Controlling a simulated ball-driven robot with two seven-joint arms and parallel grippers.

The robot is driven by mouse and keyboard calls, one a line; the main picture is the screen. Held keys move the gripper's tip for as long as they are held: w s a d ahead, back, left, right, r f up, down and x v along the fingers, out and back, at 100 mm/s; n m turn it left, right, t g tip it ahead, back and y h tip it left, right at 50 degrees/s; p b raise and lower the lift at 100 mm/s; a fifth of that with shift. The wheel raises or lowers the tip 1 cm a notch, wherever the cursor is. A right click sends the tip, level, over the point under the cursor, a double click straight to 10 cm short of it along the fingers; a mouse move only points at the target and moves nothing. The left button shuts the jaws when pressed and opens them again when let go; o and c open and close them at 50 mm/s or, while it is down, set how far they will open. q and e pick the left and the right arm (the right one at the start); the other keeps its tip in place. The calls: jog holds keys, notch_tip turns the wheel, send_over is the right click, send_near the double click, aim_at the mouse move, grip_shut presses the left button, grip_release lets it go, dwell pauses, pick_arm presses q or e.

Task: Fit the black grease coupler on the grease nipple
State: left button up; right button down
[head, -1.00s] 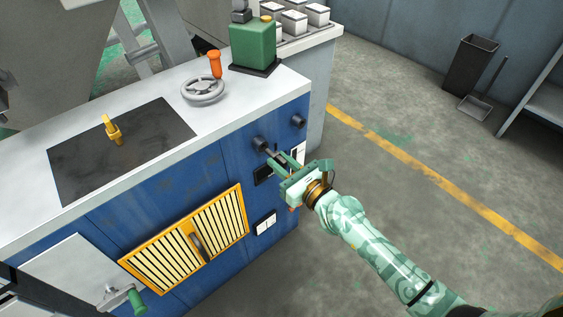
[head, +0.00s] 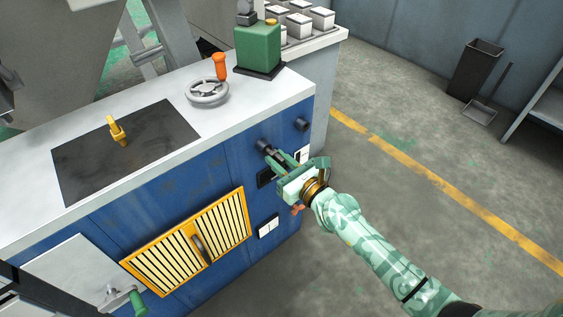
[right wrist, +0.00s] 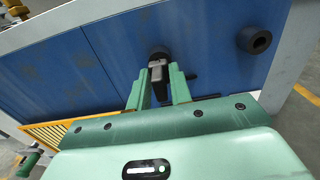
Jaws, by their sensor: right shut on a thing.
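My right gripper (head: 275,157) is at the upper right of the machine's blue front panel, its fingers pointing at a dark round boss (head: 262,145). In the right wrist view the gripper (right wrist: 158,78) is shut on a small dark grey piece (right wrist: 157,65), which looks like the grease coupler. That piece lies in line with the black boss (right wrist: 159,50) just beyond the fingertips. I cannot tell whether they touch. The grease nipple cannot be made out. A second dark boss (head: 302,125), with a hole in its end in the wrist view (right wrist: 254,40), sticks out to the right. My left gripper is not in view.
The yellow vent grille (head: 190,240) and a white switch plate (head: 267,227) are lower on the panel. A handwheel (head: 207,92) and green can (head: 258,47) stand on top.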

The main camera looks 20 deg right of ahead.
jog(key=shift+w+a, duration=0.25)
jog(key=shift+w, duration=0.45)
jog(key=c, duration=1.2)
grip_release()
jog(key=v, duration=1.6)
jog(key=shift+s+b, duration=0.2)
jog(key=shift+b, duration=0.15)
